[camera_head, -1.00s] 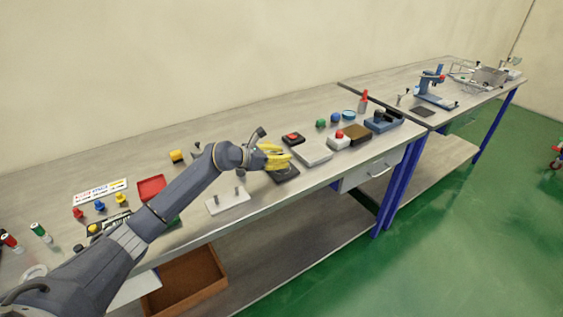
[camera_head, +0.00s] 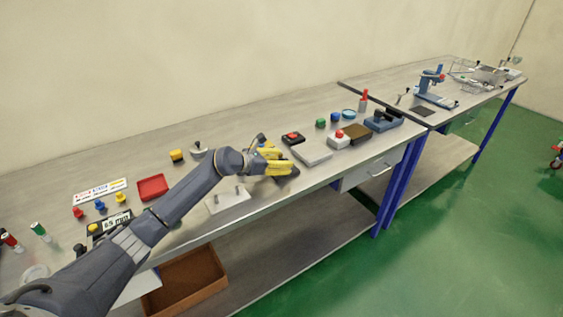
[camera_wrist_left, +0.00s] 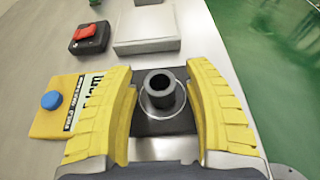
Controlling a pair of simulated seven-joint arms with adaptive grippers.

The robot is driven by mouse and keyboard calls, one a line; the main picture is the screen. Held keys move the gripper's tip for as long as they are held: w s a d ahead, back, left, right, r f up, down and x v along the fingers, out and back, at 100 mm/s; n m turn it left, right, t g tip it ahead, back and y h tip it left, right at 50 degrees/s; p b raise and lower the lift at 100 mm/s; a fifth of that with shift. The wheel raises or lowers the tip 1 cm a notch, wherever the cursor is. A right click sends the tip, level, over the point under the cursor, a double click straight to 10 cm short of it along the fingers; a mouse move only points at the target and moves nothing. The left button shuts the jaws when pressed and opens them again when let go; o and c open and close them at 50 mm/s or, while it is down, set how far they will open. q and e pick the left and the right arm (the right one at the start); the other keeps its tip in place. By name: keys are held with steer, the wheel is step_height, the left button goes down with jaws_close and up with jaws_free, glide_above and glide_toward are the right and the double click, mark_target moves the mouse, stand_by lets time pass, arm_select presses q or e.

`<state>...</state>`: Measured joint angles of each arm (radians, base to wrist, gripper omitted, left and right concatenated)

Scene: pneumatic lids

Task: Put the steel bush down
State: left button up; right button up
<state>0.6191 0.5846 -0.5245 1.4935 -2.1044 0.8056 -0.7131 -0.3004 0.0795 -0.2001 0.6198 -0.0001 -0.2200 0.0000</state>
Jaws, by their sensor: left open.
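The steel bush (camera_wrist_left: 160,88) is a dark grey hollow cylinder. In the left wrist view it stands upright inside a light ring on a dark square base (camera_wrist_left: 181,124). My left gripper (camera_wrist_left: 162,100) has its yellow fingers spread on either side of the bush, with gaps on both sides. In the head view my left gripper (camera_head: 276,160) is over the dark base (camera_head: 287,176) near the table's front edge, and the bush is hidden there. My right gripper is not in view.
A yellow block with a blue knob (camera_wrist_left: 52,101) lies left of the gripper in the wrist view. A grey plate (camera_head: 312,153) and a black box with a red top (camera_head: 292,137) are just beyond. A white plate with pegs (camera_head: 228,200) lies nearer.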

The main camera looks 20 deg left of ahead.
arm_select(q)
steer(key=shift+r, duration=0.1)
steer(key=shift+s+a+r, duration=0.1)
steer(key=shift+s+a, duration=0.05)
steer(key=shift+a, duration=0.05)
steer(key=v, duration=1.1)
steer(key=shift+s+a+r, duration=0.1)
steer(key=shift+s+r, duration=0.1)
steer(key=shift+s, duration=0.05)
